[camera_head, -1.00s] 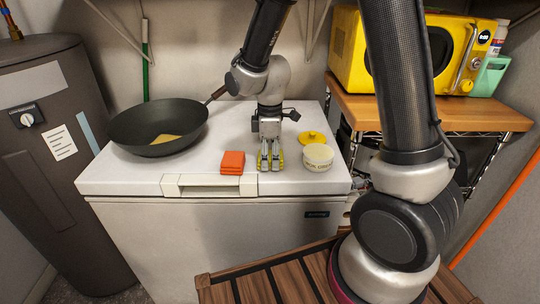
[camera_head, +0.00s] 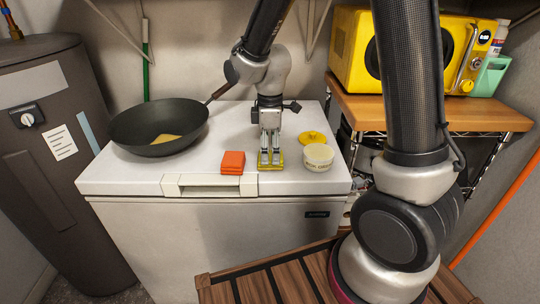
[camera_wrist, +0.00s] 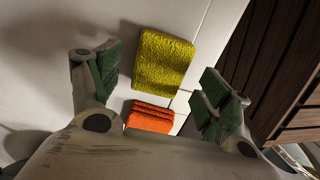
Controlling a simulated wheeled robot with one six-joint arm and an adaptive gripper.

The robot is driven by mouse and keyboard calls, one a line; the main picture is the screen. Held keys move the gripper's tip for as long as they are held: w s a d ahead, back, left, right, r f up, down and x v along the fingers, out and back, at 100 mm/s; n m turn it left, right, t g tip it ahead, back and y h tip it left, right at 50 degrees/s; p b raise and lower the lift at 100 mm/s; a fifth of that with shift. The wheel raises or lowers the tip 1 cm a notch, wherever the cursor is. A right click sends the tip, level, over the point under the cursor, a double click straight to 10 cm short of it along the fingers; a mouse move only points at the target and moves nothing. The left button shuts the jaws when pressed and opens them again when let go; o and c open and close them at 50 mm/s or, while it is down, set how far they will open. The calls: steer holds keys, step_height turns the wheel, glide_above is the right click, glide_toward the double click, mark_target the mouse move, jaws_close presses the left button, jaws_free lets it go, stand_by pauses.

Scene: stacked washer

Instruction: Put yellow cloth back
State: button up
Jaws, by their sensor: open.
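A yellow cloth (camera_head: 265,168) lies on the white freezer lid (camera_head: 215,130) near its front edge, to the right of a stack of orange cloths (camera_head: 232,162). In the wrist view the yellow cloth (camera_wrist: 163,60) is a folded, fuzzy rectangle, with the orange stack (camera_wrist: 150,118) close beside it. My gripper (camera_head: 270,160) points down over the yellow cloth. In the wrist view my gripper (camera_wrist: 155,88) is open, its green-padded fingers wide apart with nothing held. Whether the fingertips touch the cloth, I cannot tell.
A dark pan (camera_head: 160,127) with a flat yellowish piece inside stands on the lid's left. A small white tub (camera_head: 318,158) and a yellow lid (camera_head: 312,138) are just right of my gripper. A wooden shelf holds a yellow microwave (camera_head: 400,50).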

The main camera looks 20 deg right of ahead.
mark_target(270, 155)
step_height(270, 155, up, 9)
steer(key=s+d+r+m+t, duration=0.2)
steer(key=s+d+r+m, duration=0.3)
steer(key=s+d+m, duration=0.2)
steer(key=s+d+r+m+t, duration=0.2)
steer(key=s+d+r+m, duration=0.3)
steer(key=s, duration=0.7)
steer(key=d+m, duration=0.2)
steer(key=d, duration=0.1)
